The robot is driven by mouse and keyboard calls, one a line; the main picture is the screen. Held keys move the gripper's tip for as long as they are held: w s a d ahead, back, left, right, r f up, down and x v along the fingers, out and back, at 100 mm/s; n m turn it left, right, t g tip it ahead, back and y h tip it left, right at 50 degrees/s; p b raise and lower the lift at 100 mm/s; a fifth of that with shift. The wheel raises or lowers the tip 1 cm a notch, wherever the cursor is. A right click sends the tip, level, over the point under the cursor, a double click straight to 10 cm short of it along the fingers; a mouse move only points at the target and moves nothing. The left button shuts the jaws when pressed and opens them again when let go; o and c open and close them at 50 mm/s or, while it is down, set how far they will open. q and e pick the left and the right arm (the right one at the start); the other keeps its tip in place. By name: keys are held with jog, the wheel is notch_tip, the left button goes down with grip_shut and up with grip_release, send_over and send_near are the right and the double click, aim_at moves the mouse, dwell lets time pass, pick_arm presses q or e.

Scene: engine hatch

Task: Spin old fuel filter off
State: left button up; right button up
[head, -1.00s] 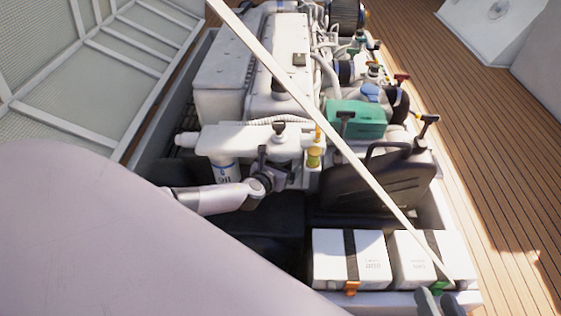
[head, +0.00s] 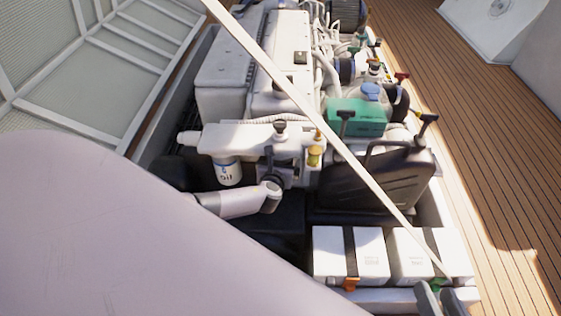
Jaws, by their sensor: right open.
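A white canister labelled "oil" (head: 229,173) hangs under the white engine block's front ledge. A small yellow fitting (head: 314,157) is to its right. I cannot make out which part is the old fuel filter; it may be hidden behind my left wrist. My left arm comes in from the left, with its wrist just right of and below the oil canister. Dark parts at its end, about my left gripper (head: 272,168), blend with the dark engine parts, so its fingers cannot be made out. My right gripper (head: 441,296) is open and empty at the lower right, beside the white boxes.
Two white strapped boxes (head: 338,253) sit at the hatch's front. A black jerrycan-like container (head: 375,187) and a green box (head: 357,118) are to the right. A pale strut (head: 340,145) crosses the hatch diagonally. Wooden deck (head: 490,170) is clear at right.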

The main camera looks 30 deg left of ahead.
pick_arm(q)
jog(key=c, duration=1.1)
jog(key=shift+m+t+h, duration=0.3)
jog(key=shift+m+h, duration=0.5)
jog(key=shift+h, duration=0.1)
jog(key=shift+f+m+h+b, duration=0.1)
jog(key=shift+m+h+b, duration=0.2)
jog(key=shift+m+b, duration=0.1)
jog(key=shift+m+h, duration=0.3)
jog(key=shift+h, duration=0.2)
